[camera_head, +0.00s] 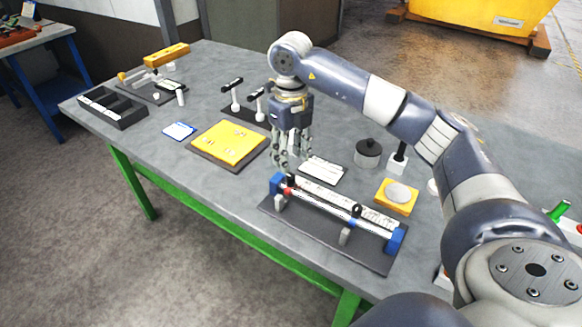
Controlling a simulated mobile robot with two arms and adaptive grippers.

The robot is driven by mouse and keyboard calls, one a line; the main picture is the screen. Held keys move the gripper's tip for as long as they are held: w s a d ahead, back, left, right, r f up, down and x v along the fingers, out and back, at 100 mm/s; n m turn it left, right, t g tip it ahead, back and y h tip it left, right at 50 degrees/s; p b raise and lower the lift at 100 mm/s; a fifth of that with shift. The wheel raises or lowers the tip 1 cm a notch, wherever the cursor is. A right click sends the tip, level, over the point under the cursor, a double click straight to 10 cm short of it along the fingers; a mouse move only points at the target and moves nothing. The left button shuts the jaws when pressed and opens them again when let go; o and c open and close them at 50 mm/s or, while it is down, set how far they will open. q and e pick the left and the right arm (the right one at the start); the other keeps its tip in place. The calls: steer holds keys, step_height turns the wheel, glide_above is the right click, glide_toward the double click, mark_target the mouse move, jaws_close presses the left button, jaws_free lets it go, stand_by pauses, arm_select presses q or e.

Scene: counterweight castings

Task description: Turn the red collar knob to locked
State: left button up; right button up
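The red collar (288,190) sits near the left end of a rail fixture with blue end blocks (395,240). A small dark knob (291,180) shows at the red collar; its exact setting is too small to read. A second collar, blue, with a black knob (356,211) sits farther right on the same rail. My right gripper (291,160) points down just above and behind the red collar. Its fingers are spread with a gap between them, and it appears empty and apart from the knob. My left gripper is not in view.
The fixture stands on a dark base plate (330,240) at the table's front edge. A white card (323,170), a dark-lidded pot (368,154) and a yellow block with a grey disc (397,195) stand close by. A yellow plate (230,143) lies to the left.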

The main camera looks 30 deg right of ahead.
mark_target(291, 177)
step_height(291, 177, up, 6)
steer(key=shift+f, duration=0.1)
steer(key=shift+s, duration=0.1)
stand_by(0.6)
